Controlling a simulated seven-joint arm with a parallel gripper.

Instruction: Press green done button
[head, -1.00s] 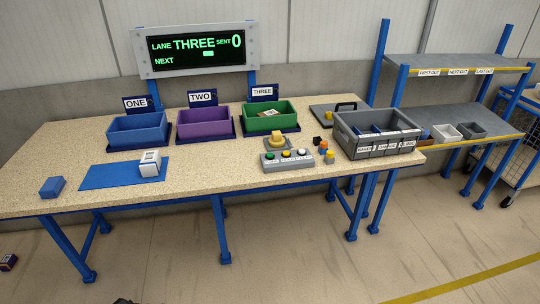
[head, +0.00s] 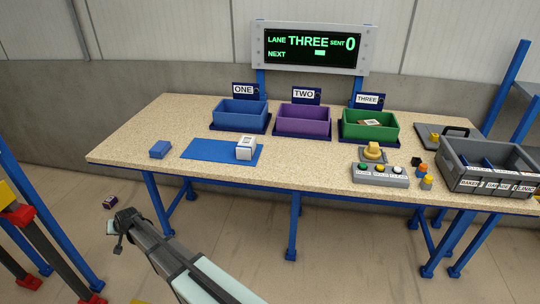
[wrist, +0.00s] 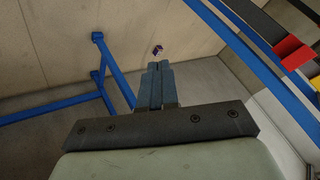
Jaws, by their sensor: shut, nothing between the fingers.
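The green button (head: 364,167) is the leftmost of several buttons on a grey control box (head: 382,178) near the front edge of the table. The small lettering on the box is too fine to read surely. My gripper (head: 118,246) is at the lower left in the head view, low in front of the table and well apart from the control box. In the wrist view its two fingers (wrist: 155,85) are together with nothing between them. The button does not show in the wrist view.
A yellow knob (head: 373,150) stands behind the control box, with small coloured pieces (head: 426,183) and a grey crate (head: 462,180) to its right. Blue, purple and green bins line the back. Blue table legs (head: 157,205) and a small floor box (head: 110,202) are near my gripper.

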